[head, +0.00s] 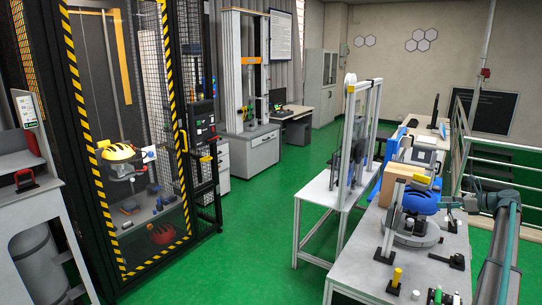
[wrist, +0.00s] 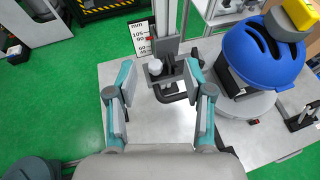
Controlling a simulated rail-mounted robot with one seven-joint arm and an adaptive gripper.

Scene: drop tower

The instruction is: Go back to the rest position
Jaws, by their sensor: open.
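My gripper (wrist: 158,95) is open in the wrist view, its two teal-and-grey fingers wide apart with nothing between their pads. Just beyond the fingertips is a grey stand with a white-topped part (wrist: 155,68) and a black foot. The blue helmet, with a yellow block on top, also shows in the wrist view (wrist: 262,55), right of my fingers on a round grey base (wrist: 248,106).
The metal table (head: 350,272) also holds a yellow-topped post (head: 396,278) and a cardboard-coloured block (head: 386,190). A millimetre scale card (wrist: 142,38) stands beyond my gripper.

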